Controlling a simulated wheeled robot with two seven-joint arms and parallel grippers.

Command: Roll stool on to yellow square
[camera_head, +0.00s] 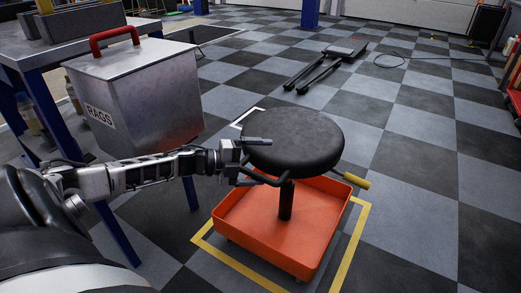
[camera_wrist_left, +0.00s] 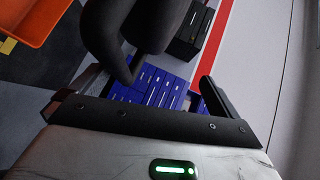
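The stool has a round black seat (camera_head: 305,138) on a dark post above an orange tray base (camera_head: 245,232). It is upright over the yellow square (camera_head: 228,259), whose lines show in front and at right; the tray hides other parts. My left gripper (camera_head: 266,160) is at the seat's left side. Its fingers are apart, one near seat height and one lower; I cannot tell whether they touch the stool. In the left wrist view the gripper (camera_wrist_left: 170,85) is open, with dark finger shapes and an orange tray corner (camera_wrist_left: 35,18) at top left. My right gripper is out of view.
A metal RAGS bin (camera_head: 145,95) with a red handle stands at left by a blue-legged workbench (camera_head: 35,45). A yellow handle (camera_head: 350,180) sticks out at the tray's right. A black forked item (camera_head: 325,65) lies behind.

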